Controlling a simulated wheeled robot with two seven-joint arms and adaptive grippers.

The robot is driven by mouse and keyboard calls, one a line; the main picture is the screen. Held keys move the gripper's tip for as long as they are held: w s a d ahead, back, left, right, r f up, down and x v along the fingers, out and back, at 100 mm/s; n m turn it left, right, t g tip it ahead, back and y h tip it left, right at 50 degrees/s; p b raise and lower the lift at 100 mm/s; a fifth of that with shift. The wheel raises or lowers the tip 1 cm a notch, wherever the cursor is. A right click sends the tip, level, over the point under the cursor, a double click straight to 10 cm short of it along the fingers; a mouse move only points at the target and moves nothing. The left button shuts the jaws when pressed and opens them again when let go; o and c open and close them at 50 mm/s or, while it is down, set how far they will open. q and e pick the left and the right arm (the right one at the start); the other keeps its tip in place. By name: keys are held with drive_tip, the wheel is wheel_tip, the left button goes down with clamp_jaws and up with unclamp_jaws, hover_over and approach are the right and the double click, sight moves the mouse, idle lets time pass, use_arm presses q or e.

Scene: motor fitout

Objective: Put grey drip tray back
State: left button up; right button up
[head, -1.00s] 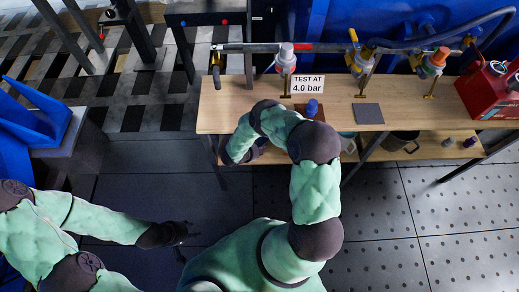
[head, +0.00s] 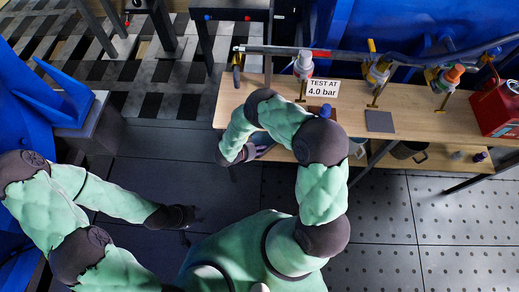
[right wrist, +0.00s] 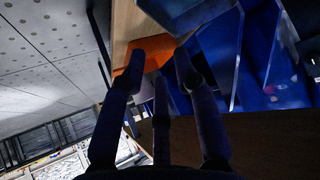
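A flat dark grey square (head: 380,121), which may be the grey drip tray, lies on the wooden bench top, right of the blue-capped item (head: 325,111). My right gripper (head: 258,150) is low at the bench's front edge, left of the square and partly hidden by its arm. In the right wrist view its fingers (right wrist: 158,68) are spread, with nothing clearly held between them. An orange block (right wrist: 150,52) and a grey-blue panel (right wrist: 185,12) show beyond the fingertips. My left gripper (head: 188,216) hangs over the dark floor, far from the bench; its fingers are too dark to read.
The wooden bench (head: 237,100) carries a pipe with valves, a "TEST AT 4.0 bar" sign (head: 322,88) and a red box (head: 495,110). A lower shelf (head: 440,160) holds a dark pot (head: 408,150) and small items. Blue machinery (head: 60,95) stands left. The floor between is clear.

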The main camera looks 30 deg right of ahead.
drive_tip(key=a+n+t+y, duration=0.2)
drive_tip(key=a+n+y, duration=0.4)
drive_tip(key=n+y, duration=0.1)
drive_tip(key=s+a+r+n+g+y, duration=0.2)
drive_tip(key=s+a+n+y, duration=0.1)
drive_tip(key=s, duration=0.5)
drive_tip(key=s+a+r+n+g+y, duration=0.1)
drive_tip(key=s+a+r+n+y, duration=0.1)
drive_tip(key=s+a, duration=0.3)
drive_tip(key=s+r+n, duration=0.1)
drive_tip(key=s, duration=0.2)
drive_tip(key=shift+s+a+r+g+y, duration=0.15)
drive_tip(key=shift+s+a+g+y, duration=0.15)
drive_tip(key=shift+s+g+y, duration=0.1)
drive_tip(key=shift+r+p, duration=0.8)
